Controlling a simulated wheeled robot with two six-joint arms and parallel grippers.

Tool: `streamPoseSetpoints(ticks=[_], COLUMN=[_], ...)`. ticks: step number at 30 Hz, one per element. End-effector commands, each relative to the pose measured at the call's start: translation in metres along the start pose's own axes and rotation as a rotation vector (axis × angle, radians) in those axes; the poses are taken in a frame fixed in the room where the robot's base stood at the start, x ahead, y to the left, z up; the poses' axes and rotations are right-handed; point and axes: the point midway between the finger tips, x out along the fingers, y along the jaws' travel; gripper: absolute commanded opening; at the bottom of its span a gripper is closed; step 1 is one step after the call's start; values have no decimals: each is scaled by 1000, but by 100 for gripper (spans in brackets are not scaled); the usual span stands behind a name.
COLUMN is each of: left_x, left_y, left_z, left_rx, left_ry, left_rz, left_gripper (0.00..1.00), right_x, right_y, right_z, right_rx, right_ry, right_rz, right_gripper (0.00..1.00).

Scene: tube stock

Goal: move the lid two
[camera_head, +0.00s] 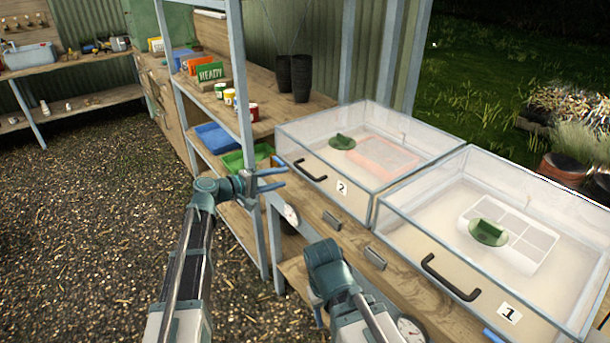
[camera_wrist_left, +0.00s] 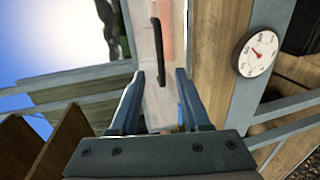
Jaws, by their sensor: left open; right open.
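Lid two is the clear glazed lid (camera_head: 305,143) of the cold frame marked 2, in the head view. It lies down over the box. Its black bar handle (camera_head: 310,170) is near the front left, and also shows ahead of the fingers in the left wrist view (camera_wrist_left: 160,50). My left gripper (camera_head: 284,178) is open and empty, just left of that handle in the head view and apart from it. Its two fingers (camera_wrist_left: 160,100) stand wide apart in the wrist view. My right arm is folded low in the middle; its gripper does not show.
A second glazed box with label 1 (camera_head: 509,312) and handle (camera_head: 450,279) stands to the right. Shelving with a post (camera_head: 242,90), a green tray (camera_head: 248,158) and blue tray (camera_head: 215,137) is close by on the left. A dial gauge (camera_head: 291,214) is on the bench front.

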Motion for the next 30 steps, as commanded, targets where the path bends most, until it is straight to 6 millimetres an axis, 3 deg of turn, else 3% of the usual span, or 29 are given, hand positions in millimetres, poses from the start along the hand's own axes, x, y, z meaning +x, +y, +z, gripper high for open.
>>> streamPoseSetpoints(ticks=[6,15,30], left_x=[49,91,102], left_y=[-2,-1,0], left_z=[-1,-1,0], left_rx=[2,1,1], left_ry=[-3,-2,0], left_rz=[-1,-1,-1], left_gripper=[47,47,45], right_x=[12,20,21], right_y=[-1,-2,-2], right_z=[-1,-1,-1], right_rx=[0,0,0], right_ry=[0,0,0], right_rz=[0,0,0], right_gripper=[50,50,50])
